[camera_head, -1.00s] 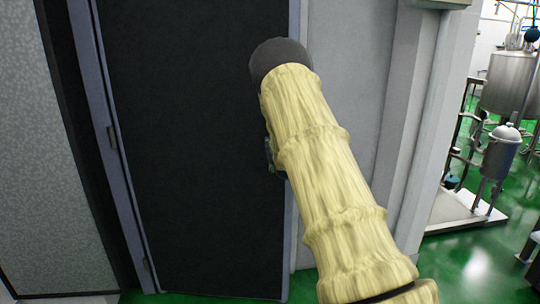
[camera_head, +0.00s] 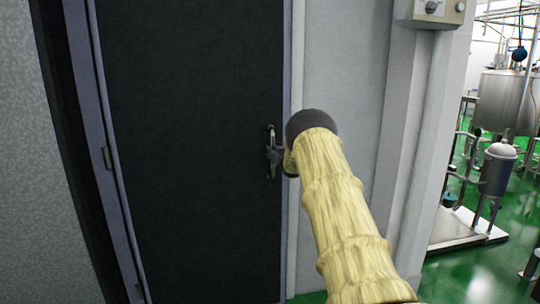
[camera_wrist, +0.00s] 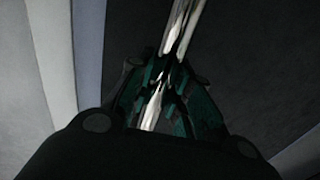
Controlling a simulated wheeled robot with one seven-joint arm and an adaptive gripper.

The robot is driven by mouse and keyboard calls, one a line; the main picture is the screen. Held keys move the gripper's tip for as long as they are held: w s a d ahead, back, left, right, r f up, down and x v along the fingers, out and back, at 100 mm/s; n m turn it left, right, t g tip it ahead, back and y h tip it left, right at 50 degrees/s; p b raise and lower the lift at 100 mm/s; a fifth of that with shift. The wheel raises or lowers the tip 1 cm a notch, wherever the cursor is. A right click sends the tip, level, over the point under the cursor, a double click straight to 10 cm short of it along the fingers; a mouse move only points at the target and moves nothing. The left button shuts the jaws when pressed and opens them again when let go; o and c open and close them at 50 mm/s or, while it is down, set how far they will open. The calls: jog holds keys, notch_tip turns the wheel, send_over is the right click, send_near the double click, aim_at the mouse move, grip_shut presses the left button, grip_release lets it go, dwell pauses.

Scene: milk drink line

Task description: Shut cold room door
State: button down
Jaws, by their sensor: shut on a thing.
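The cold room door (camera_head: 190,120) is a dark panel that stands in its frame, with its right edge close beside the light jamb. I cannot tell whether a gap is left there. Its metal handle (camera_head: 272,155) is upright near the right edge. My arm, in a pale yellow sleeve, reaches up to it from the lower right, and the dark wrist hides most of my gripper. In the wrist view my gripper (camera_wrist: 163,92) is shut on the shiny handle bar (camera_wrist: 180,30), which runs up between the dark green fingers.
A grey wall (camera_head: 345,90) stands right of the door, with a control box (camera_head: 438,12) high on it. Hinges line the door's left side. Steel tanks (camera_head: 505,100) stand on green floor at the far right.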

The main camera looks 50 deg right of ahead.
jog(key=shift+w+d+r, duration=0.25)
jog(key=shift+w+r, duration=0.1)
jog(key=shift+w, duration=0.1)
jog(key=c, duration=1.3)
grip_release()
jog(key=shift+d+f, duration=0.25)
jog(key=shift+s+f, duration=0.1)
jog(key=v, duration=1.1)
jog(key=shift+s, duration=0.4)
